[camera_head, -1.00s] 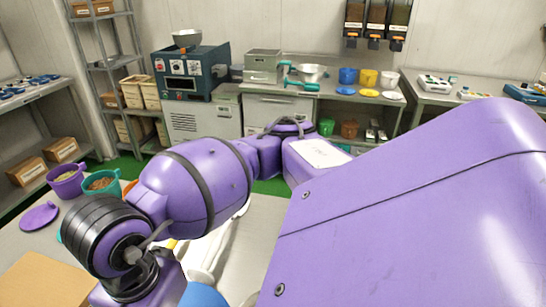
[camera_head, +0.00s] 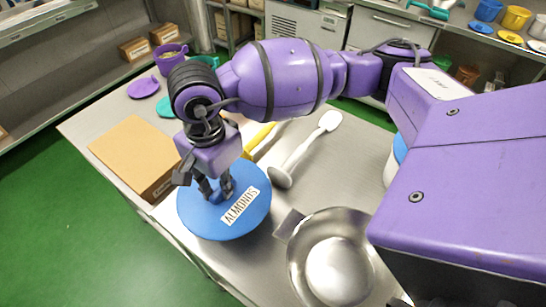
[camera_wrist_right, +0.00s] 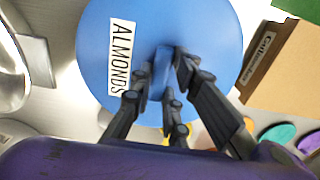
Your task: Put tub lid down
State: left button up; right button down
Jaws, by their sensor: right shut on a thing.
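The round blue tub lid (camera_head: 240,226), with a white "ALMONDS" label, is at the front left of the grey worktop (camera_head: 352,165). Its near-left side overlaps the worktop's edge in the head view. My right gripper (camera_head: 222,192) is over the lid, with its fingers shut on the small blue handle in the middle. The right wrist view shows the lid (camera_wrist_right: 205,30) and the fingers (camera_wrist_right: 163,80) around the handle. I cannot tell whether the lid touches the worktop. My left gripper is not in view.
A cardboard box (camera_head: 130,150) stands left of the lid. A steel bowl (camera_head: 325,225) is to its right, and a white long-handled tool (camera_head: 303,150) lies behind. A purple lid (camera_head: 143,87) and tub (camera_head: 171,58) are farther back. My right arm hides part of the worktop.

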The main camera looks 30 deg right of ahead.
aim_at(220, 191)
jog(key=w+f, duration=0.2)
jog(key=shift+f, duration=0.35)
jog(key=shift+w+f, duration=0.15)
jog(key=shift+f, duration=1.5)
jog(key=shift+f, duration=0.15)
jog(key=c, duration=1.7)
grip_release()
jog(key=shift+r, duration=0.2)
notch_tip(220, 191, up, 12)
jog(key=shift+r, duration=0.1)
